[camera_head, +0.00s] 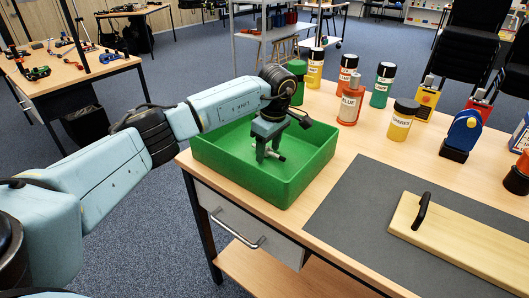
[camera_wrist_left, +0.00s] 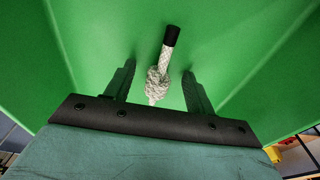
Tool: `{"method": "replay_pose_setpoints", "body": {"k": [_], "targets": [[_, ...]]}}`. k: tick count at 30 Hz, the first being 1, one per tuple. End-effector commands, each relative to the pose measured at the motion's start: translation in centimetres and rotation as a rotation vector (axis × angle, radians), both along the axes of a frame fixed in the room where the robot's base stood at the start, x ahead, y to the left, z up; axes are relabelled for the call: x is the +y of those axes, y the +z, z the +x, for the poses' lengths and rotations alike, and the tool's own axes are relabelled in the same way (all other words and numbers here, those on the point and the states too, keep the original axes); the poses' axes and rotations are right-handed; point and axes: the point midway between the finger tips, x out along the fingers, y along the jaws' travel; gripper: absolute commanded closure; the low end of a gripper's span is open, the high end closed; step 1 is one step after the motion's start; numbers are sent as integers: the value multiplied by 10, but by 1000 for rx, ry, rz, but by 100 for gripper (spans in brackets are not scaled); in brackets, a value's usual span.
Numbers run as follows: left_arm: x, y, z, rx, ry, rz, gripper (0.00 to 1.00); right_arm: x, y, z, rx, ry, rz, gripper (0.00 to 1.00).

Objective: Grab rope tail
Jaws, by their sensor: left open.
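The rope (camera_wrist_left: 163,67) is white with a dark grey fleck, has a knot in it and ends in a black-capped tail (camera_wrist_left: 171,36). It lies in the green tray (camera_head: 312,171), whose inside fills the left wrist view. My left gripper (camera_head: 268,156) reaches down into the tray from above. In the left wrist view its two open fingers (camera_wrist_left: 159,72) stand on either side of the rope, with the knot between them and the capped tail beyond. In the head view the gripper hides most of the rope. My right gripper is not in view.
The tray stands at the left end of a wooden workbench (camera_head: 340,128). Several bottles and jars, including an orange bottle (camera_head: 351,102) and a yellow jar (camera_head: 403,120), stand behind it.

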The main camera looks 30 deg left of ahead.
Motion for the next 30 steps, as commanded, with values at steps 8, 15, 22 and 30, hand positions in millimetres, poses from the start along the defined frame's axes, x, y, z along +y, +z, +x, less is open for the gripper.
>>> {"method": "replay_pose_setpoints", "body": {"k": [8,15,22,30], "targets": [[0,1,0,-1,0,-1,65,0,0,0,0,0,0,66],[0,1,0,-1,0,-1,94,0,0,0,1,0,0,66],[0,2,0,-1,0,-1,94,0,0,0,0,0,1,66],[0,29,1,-3,1,0,94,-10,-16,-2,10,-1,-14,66]]}}
